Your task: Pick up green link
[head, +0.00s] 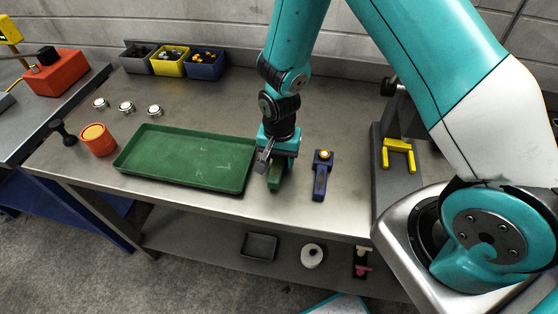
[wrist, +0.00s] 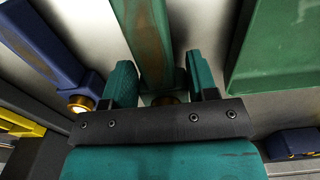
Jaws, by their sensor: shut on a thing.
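The green link (head: 275,178) is on the metal bench just right of the green tray, partly hidden behind my gripper in the head view. In the wrist view the green link (wrist: 147,45) runs up between the two teal fingers, with a brassy round part at its near end. My gripper (head: 271,160) points down over it and is shut on it. The fingers also show in the wrist view (wrist: 160,78). I cannot tell whether the link is clear of the bench.
A green tray (head: 150,178) lies close on the left. A blue link (head: 320,181) with an orange-topped end lies close on the right. A yellow fork-shaped part (head: 399,150) stands farther right. An orange cup (head: 98,140) and bins (head: 205,66) are at the left and back.

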